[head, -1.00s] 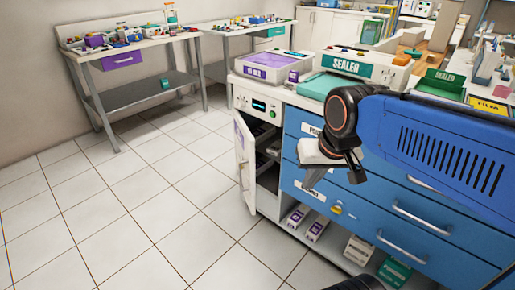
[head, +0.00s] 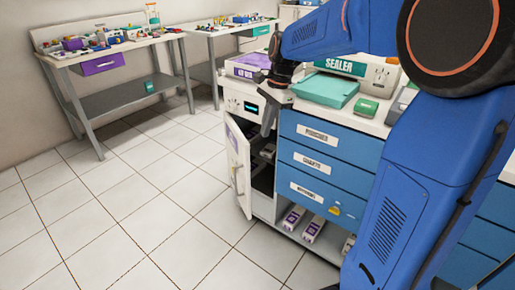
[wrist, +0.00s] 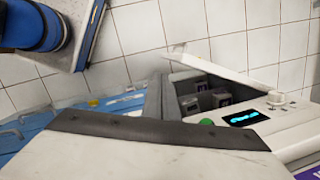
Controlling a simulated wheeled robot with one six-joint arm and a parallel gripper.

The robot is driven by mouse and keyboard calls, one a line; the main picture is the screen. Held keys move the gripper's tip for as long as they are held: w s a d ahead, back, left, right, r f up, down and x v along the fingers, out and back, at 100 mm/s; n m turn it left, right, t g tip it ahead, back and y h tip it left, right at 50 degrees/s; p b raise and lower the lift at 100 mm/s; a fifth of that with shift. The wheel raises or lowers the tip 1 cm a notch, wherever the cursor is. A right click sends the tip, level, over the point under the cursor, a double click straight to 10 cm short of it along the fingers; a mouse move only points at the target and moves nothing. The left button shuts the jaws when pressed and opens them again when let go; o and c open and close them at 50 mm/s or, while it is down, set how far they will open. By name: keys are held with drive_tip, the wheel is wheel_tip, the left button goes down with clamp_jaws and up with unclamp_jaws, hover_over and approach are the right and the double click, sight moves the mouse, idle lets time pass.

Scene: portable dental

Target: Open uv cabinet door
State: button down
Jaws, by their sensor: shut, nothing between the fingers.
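The UV cabinet (head: 243,104) is a white unit with a lit display at the left end of the blue drawers. Its white door (head: 238,165) stands partly open, swung out to the left over the floor, and the dark inside shows. In the wrist view the open door (wrist: 235,68) is beyond the gripper, with boxes (wrist: 212,97) inside the cabinet and the display (wrist: 245,118) at lower right. My gripper (head: 267,125) is shut and empty, pointing down in front of the cabinet's upper right, apart from the door. It also shows in the wrist view (wrist: 160,92).
Blue drawers (head: 320,160) adjoin the cabinet on the right. A sealer (head: 345,70) and teal tray (head: 325,90) stand on the counter above. Cartons (head: 300,220) lie on the low shelf. The tiled floor left of the door is free; tables (head: 120,75) stand behind.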

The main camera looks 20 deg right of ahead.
drive_tip(key=w+a+f+m, duration=0.2)
drive_tip(key=w+f, duration=0.2)
drive_tip(key=f, duration=0.7)
drive_tip(key=shift+a, duration=0.2)
drive_tip(key=shift+a, duration=0.15)
